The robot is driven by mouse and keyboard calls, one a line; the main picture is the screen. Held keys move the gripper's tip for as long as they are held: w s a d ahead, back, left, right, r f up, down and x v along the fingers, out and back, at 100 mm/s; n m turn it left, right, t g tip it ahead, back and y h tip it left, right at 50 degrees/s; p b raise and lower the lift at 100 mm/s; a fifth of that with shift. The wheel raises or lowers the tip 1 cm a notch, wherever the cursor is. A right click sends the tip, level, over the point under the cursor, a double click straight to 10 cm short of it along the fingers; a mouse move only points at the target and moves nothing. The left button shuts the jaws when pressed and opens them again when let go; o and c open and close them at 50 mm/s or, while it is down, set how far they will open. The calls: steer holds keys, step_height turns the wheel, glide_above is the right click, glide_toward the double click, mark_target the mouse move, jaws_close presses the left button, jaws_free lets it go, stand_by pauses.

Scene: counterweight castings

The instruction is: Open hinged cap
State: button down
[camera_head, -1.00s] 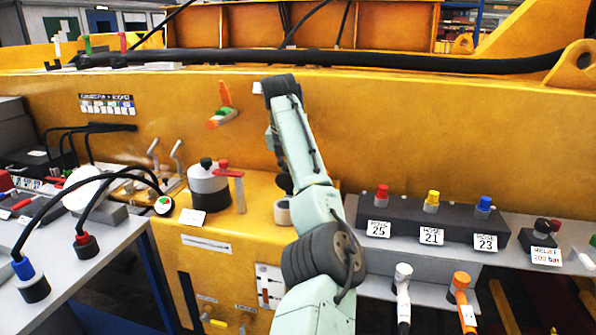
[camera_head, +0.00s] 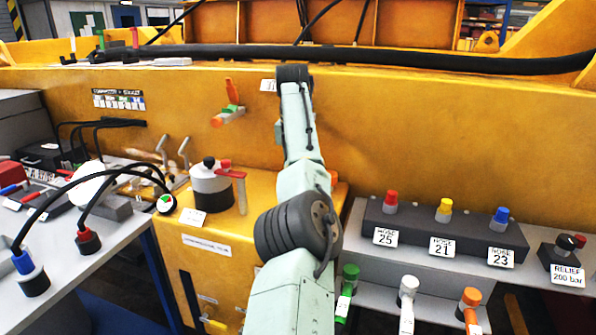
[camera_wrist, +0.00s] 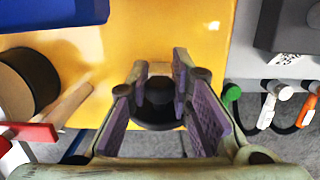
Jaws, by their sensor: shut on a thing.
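In the wrist view a round black cap with a raised knob (camera_wrist: 158,92) sits between the two purple-padded fingers of my gripper (camera_wrist: 160,76). My gripper is shut on this black cap, low over the yellow cabinet top (camera_wrist: 175,28). The cap's hinge cannot be made out, nor can I tell how far the cap is tilted. In the head view my arm hides the gripper and the cap.
A grey-white cylinder with a black knob (camera_head: 210,188) and a red lever (camera_head: 231,173) stand left of my arm. A hose rack (camera_head: 440,232) with red, yellow and blue caps is at right. Hose ends (camera_head: 408,290) hang below it. A yellow beam rises behind.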

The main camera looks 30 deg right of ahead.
steer(key=c, duration=1.4)
jaws_free()
steer(key=shift+d, duration=0.1)
